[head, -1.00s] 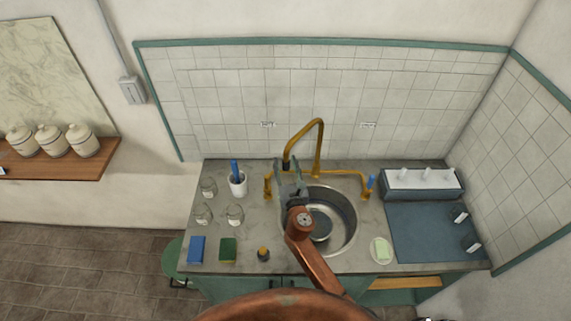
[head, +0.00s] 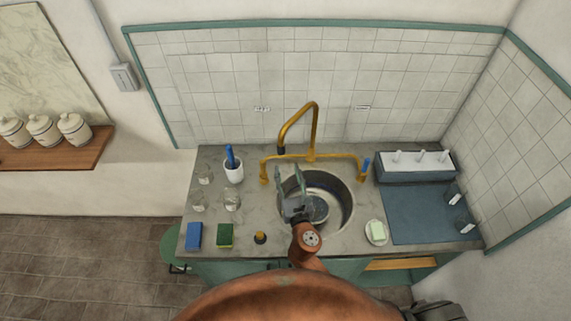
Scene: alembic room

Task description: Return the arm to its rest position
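My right gripper (head: 291,179) hangs over the left part of the steel sink (head: 343,192), in front of the brass tap (head: 313,127). Its two fingers look apart, with nothing visible between them. My copper-coloured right arm (head: 306,240) reaches up to it from the bottom of the head view and hides part of the sink and the counter's front edge. My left gripper is not in view.
Left of the sink stand glass jars (head: 232,199), a white cup (head: 234,173) with a blue item, a blue block (head: 194,235), a green sponge (head: 225,235) and a small dark item (head: 260,237). Right are a soap dish (head: 376,233), a blue mat (head: 425,222) and a rack (head: 415,166).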

